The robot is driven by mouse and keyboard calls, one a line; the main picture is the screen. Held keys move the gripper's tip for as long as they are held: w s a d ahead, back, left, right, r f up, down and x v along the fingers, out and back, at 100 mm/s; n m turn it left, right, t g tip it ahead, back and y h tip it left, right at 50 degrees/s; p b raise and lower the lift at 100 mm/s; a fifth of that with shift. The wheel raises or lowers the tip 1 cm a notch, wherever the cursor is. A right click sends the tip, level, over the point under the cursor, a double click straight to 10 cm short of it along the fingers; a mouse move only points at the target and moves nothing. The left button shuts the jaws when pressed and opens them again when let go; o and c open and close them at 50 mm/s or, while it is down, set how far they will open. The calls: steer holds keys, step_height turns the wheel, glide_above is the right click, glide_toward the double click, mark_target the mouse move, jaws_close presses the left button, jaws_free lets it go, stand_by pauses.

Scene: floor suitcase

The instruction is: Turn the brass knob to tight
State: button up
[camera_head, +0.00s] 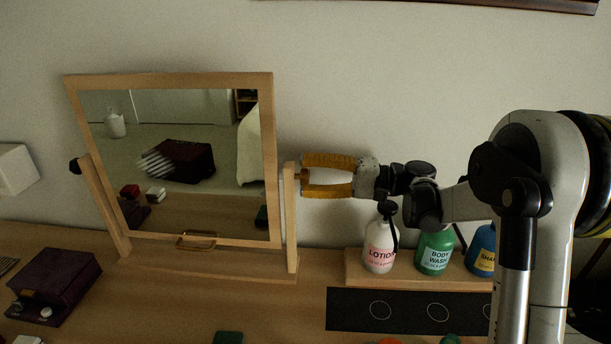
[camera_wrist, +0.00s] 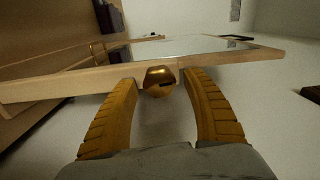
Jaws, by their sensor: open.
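The brass knob (camera_wrist: 159,81) shows in the wrist view, on the side of the mirror's wooden post, with a dark slot across its face. My gripper (camera_wrist: 160,84) is open, with one yellow finger on each side of the knob; I cannot tell whether the fingers touch it. In the head view my gripper (camera_head: 302,178) reaches left to the right post (camera_head: 291,215) of the mirror stand, and the knob is mostly hidden between the fingers. The framed mirror (camera_head: 268,130) is tilted between its two posts. A dark knob (camera_head: 76,166) sits on the left post.
Lotion (camera_head: 380,247), body wash (camera_head: 434,250) and shampoo (camera_head: 481,249) bottles stand on a wooden riser (camera_head: 362,279) below my arm. A dark mat (camera_head: 345,307) with circles lies in front. A dark purple box (camera_head: 58,285) is at left. The wall is close behind the mirror.

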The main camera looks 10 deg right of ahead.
steer(key=s+d, duration=0.2)
steer(key=d, duration=0.9)
steer(key=shift+d, duration=0.25)
steer(key=shift+s, duration=0.1)
steer(key=s+a+f+m+h, duration=0.2)
steer(key=s+a+f+h, duration=0.1)
steer(key=s+a+h, duration=0.55)
steer(key=s+d+f+n+t+h, duration=0.1)
steer(key=s+d+f+t+h, duration=0.1)
steer(key=s, duration=0.6)
steer(key=s+d+f+n+t+h, duration=0.1)
steer(key=s+d+f+n+h, duration=0.1)
steer(key=s+d+f+h, duration=0.2)
steer(key=s+d+h, duration=0.2)
steer(key=s+h, duration=0.1)
steer(key=s, duration=0.1)
steer(key=shift+d+f+t, duration=0.2)
steer(key=shift+d+t, duration=0.1)
steer(key=shift+t, duration=0.1)
